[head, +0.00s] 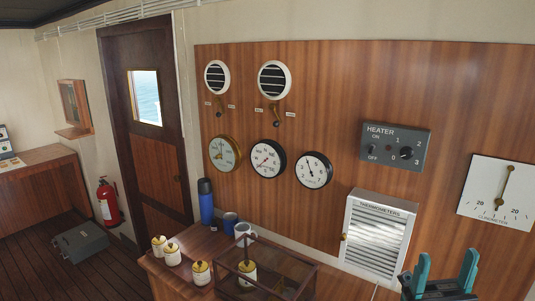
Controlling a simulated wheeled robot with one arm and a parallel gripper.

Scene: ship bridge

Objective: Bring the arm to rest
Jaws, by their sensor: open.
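My gripper (443,272) shows at the lower right of the head view, with two teal fingers pointing up and spread apart. It is open, and nothing shows between the fingers. It is in front of the wooden wall panel, to the right of the white louvred thermometer box (375,239). The rest of my arm is cut off by the bottom edge of the picture.
A wooden counter (165,283) holds several lidded white jars, a blue flask (206,202), mugs and a glass-sided case (287,268). The panel carries gauges, a heater control (394,146) and a clinometer (498,190). Floor shows at left, with a grey case (80,242) and extinguisher (108,202).

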